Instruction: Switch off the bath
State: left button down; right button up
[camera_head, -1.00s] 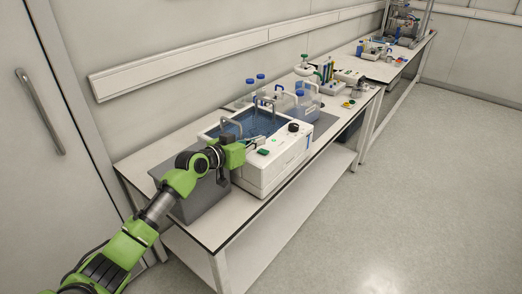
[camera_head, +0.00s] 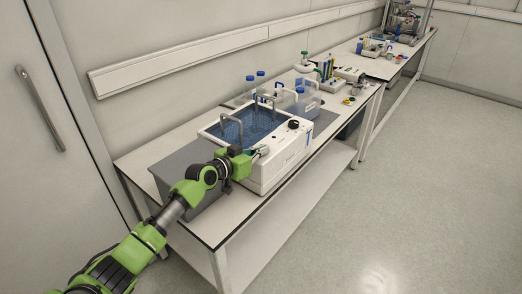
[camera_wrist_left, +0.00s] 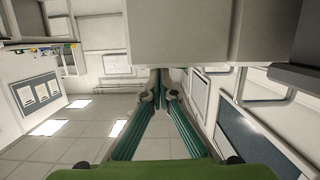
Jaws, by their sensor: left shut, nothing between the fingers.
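The bath is a white tub (camera_head: 280,165) on the bench, with blue liquid (camera_head: 255,124) inside and metal handles along its rim. A black round knob (camera_head: 293,125) sits on its top right corner. My left gripper (camera_head: 263,150) is at the bath's near front corner, shut and empty, with its tips at the control panel. The hand hides part of that panel, and I cannot tell whether the tips touch it. In the left wrist view the closed fingers (camera_wrist_left: 160,85) point at a pale grey block (camera_wrist_left: 195,35). My right gripper is not in view.
A grey box (camera_head: 182,165) stands at the bath's left, below my arm. Blue-capped bottles (camera_head: 260,78) and a clear container (camera_head: 307,101) stand behind the bath. The floor (camera_head: 380,210) right of the bench is clear.

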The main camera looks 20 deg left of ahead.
pick_arm(q)
jog(key=r+p, duration=0.2)
jog(key=r, duration=0.1)
jog(key=r+p, duration=0.1)
jog(key=p, duration=0.1)
jog(key=shift+d+r, duration=0.3)
jog(key=shift+r, duration=0.1)
jog(key=shift+s+a+f+b, duration=0.15)
jog(key=shift+s+f+b, duration=0.1)
jog(key=shift+s, duration=0.2)
jog(key=shift+s+a+f+b, duration=0.1)
jog(key=shift+s+f+b, duration=0.1)
jog(key=shift+s, duration=0.2)
jog(key=b+v, duration=0.1)
jog(key=v, duration=0.7)
jog(key=shift+s+r, duration=0.2)
jog(key=shift+s, duration=0.05)
jog(key=shift+d, duration=0.1)
